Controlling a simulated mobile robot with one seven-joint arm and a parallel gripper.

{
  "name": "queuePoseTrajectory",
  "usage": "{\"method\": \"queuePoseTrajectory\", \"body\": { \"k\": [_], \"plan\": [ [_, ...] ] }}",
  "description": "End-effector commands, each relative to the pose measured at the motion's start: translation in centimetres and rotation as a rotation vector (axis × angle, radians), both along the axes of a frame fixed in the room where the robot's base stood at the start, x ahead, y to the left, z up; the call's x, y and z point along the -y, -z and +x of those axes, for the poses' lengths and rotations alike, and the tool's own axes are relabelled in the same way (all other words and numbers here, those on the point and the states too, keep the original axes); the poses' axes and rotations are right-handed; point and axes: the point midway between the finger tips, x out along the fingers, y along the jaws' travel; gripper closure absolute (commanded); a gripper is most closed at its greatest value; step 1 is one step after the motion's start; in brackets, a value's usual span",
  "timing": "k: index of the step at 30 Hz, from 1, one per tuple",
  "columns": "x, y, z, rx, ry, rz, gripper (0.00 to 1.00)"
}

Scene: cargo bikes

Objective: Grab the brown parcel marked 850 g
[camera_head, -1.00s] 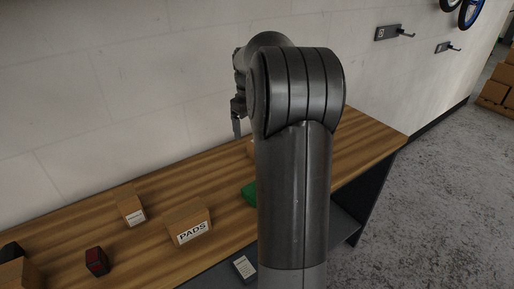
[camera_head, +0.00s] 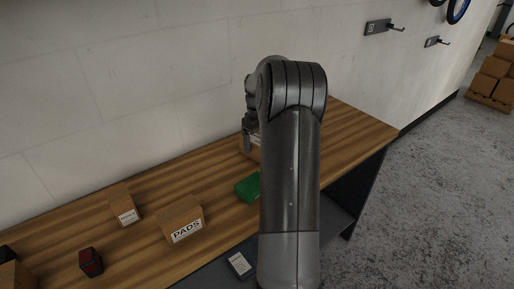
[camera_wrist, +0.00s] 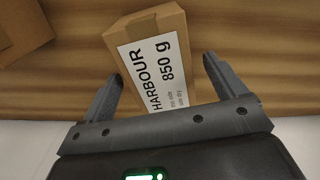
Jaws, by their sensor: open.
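The brown parcel (camera_wrist: 157,28) has a white label reading HARBOUR 850 g and fills the upper middle of the wrist view. It lies tilted in the picture on the wooden bench. In the head view a small part of a brown box (camera_head: 253,148) shows behind my arm, beside my gripper (camera_head: 247,138). In the wrist view my gripper (camera_wrist: 160,68) is open, with one finger on either side of the parcel's labelled end. No grip shows, and I cannot tell how far the fingertips are above the parcel.
Another brown box (camera_wrist: 22,28) is at the wrist view's upper left. On the bench (camera_head: 345,135) stand a green box (camera_head: 247,187), a PADS box (camera_head: 181,218), a small labelled box (camera_head: 125,208) and a red-black box (camera_head: 90,262). The wall (camera_head: 120,90) runs close behind.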

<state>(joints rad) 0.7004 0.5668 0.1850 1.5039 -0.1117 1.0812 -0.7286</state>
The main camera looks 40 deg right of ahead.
Motion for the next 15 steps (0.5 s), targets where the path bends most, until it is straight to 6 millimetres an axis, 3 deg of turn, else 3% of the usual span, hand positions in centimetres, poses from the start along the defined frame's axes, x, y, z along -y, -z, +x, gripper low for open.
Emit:
{"method": "queuePoseTrajectory", "body": {
  "k": [7,15],
  "plan": [
    [0.0,3.7,0.2,-0.002,0.001,0.001,0.11],
    [0.0,4.1,0.2,0.0,0.0,-0.001,0.12]
  ]
}}
